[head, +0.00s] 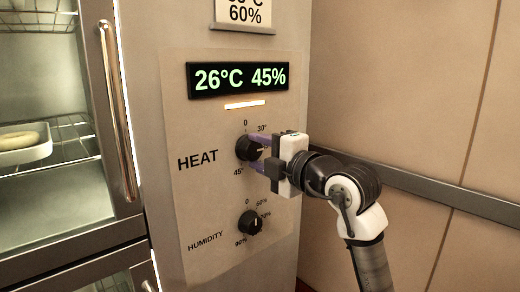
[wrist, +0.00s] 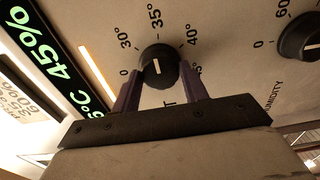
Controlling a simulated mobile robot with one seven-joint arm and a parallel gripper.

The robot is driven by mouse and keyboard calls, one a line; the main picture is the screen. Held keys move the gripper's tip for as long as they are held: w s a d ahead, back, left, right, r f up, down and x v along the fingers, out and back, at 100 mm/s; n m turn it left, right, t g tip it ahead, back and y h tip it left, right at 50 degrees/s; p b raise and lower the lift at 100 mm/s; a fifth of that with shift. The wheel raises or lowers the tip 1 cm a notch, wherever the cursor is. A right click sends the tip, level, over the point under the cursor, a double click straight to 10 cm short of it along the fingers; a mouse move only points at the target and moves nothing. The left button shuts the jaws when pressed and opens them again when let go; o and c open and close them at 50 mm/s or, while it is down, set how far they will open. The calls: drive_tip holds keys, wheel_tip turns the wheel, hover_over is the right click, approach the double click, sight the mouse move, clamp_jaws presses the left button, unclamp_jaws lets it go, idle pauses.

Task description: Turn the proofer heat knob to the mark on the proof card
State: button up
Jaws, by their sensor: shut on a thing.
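The black heat knob (head: 248,149) sits on the proofer's panel beside the word HEAT, and shows in the wrist view (wrist: 158,66). Its white pointer line appears to point toward 35° in the wrist view. My gripper (head: 257,152) has its purple fingers on either side of the knob, shut on it; the wrist view shows both fingers (wrist: 159,78) against its sides. The proof card (head: 243,14) is at the top edge of the head view. It reads 60% on its lower line; its temperature line is partly cut off.
The display (head: 238,79) reads 26°C 45%, with a lit bar (head: 245,104) below. The humidity knob (head: 250,222) sits below the heat knob. A door handle (head: 118,110) stands at left, with a tray (head: 25,153) inside the proofer. A wall rail (head: 430,184) runs at right.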

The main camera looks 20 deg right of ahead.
drive_tip(key=shift+m, duration=0.9)
drive_tip(key=shift+p, duration=0.3)
drive_tip(key=o, duration=1)
drive_tip(key=b+v, duration=0.4)
drive_tip(key=v, duration=1)
